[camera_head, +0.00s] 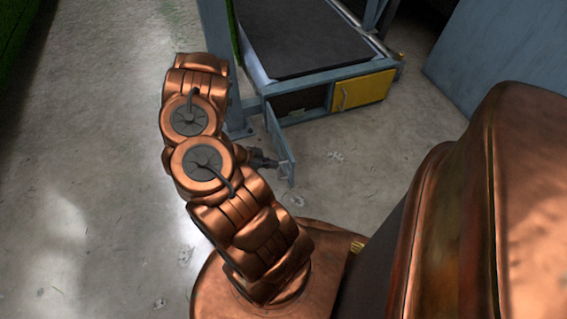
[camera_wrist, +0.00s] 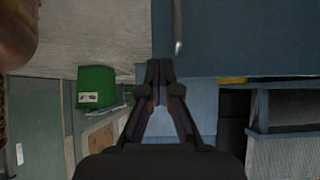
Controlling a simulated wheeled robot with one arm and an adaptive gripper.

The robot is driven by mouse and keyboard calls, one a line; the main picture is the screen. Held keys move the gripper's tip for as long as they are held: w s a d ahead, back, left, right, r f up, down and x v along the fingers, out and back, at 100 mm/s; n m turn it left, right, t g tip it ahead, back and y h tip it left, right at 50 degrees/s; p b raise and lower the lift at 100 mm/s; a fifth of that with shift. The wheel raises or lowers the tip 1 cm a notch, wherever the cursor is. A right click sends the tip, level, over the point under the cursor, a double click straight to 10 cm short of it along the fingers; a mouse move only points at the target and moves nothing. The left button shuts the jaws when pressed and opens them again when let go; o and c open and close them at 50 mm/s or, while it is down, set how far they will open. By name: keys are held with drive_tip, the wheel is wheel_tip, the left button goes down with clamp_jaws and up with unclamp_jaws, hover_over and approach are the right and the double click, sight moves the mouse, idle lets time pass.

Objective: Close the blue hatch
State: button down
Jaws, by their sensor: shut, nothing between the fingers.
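The blue hatch (camera_head: 280,144) stands swung open at the low front of the workbench, beside a dark open compartment (camera_head: 302,101). In the wrist view the hatch (camera_wrist: 240,40) fills the upper right as a flat blue panel with a thin metal handle (camera_wrist: 178,28). My gripper (camera_head: 275,163) is close to the hatch's outer end and partly hidden by my arm. In the wrist view my gripper (camera_wrist: 159,68) is shut and empty, with its fingertips over the panel's lower left corner. I cannot tell whether they touch it.
A yellow hatch (camera_head: 364,90) with a handle is shut to the right of the open compartment. A blue bench post (camera_head: 216,40) stands close behind my arm. A green box (camera_wrist: 96,88) shows in the wrist view. Concrete floor (camera_head: 90,170) at the left is clear.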

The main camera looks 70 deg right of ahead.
sight(290, 163)
drive_tip(key=shift+s+d+f+b, duration=0.15)
drive_tip(key=shift+s+d+b, duration=0.1)
drive_tip(key=shift+s+d, duration=0.5)
drive_tip(key=shift+s+d+f+b, duration=0.1)
drive_tip(key=shift+s+d+b, duration=0.15)
drive_tip(key=shift+s+d, duration=0.4)
drive_tip(key=shift+s, duration=0.25)
drive_tip(key=shift+s+r, duration=0.1)
